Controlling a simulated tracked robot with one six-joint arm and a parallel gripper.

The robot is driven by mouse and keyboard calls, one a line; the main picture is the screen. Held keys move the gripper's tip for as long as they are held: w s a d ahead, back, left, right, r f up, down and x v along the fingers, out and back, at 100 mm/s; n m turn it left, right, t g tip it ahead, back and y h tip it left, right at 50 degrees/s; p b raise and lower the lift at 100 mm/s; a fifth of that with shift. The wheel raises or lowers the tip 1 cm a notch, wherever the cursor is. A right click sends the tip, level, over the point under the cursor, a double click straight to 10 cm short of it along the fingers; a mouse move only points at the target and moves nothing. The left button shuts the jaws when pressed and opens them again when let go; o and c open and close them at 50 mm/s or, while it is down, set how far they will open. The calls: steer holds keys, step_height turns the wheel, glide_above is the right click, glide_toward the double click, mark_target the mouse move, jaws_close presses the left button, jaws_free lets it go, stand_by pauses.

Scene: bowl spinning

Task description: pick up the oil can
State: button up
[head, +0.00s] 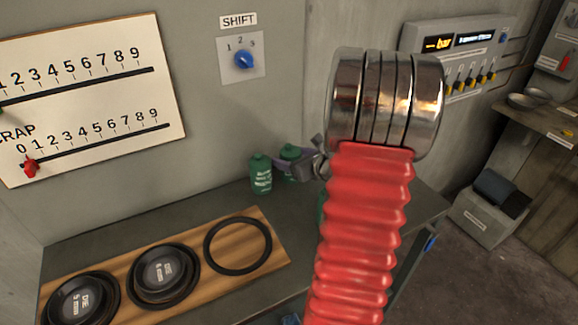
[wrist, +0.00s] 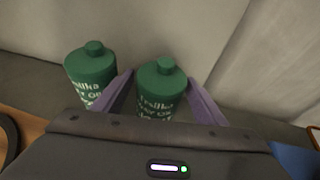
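Two green cans with white lettering and small caps stand upright side by side. The left can (wrist: 92,68) is clear of my gripper and shows fully in the head view (head: 261,175). The right can (wrist: 162,84) stands between the purple fingers of my gripper (wrist: 160,92), with what look like slim gaps at its sides. In the head view this can (head: 290,151) is mostly hidden behind my gripper (head: 288,164). I cannot tell whether either finger touches it. Its lower part is hidden in the wrist view.
The cans stand on a dark bench (head: 215,200) near the wall. A wooden board (head: 203,291) with black dies and an empty ring (head: 268,246) lies at the front left. My red arm hides the bench's right part. A blue shift knob (head: 244,58) is on the wall above.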

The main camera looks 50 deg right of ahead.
steer(key=c, duration=1.4)
steer(key=shift+o, duration=0.2)
steer(key=shift+r, duration=0.15)
step_height(320, 180, up, 10)
steer(key=shift+f, duration=0.1)
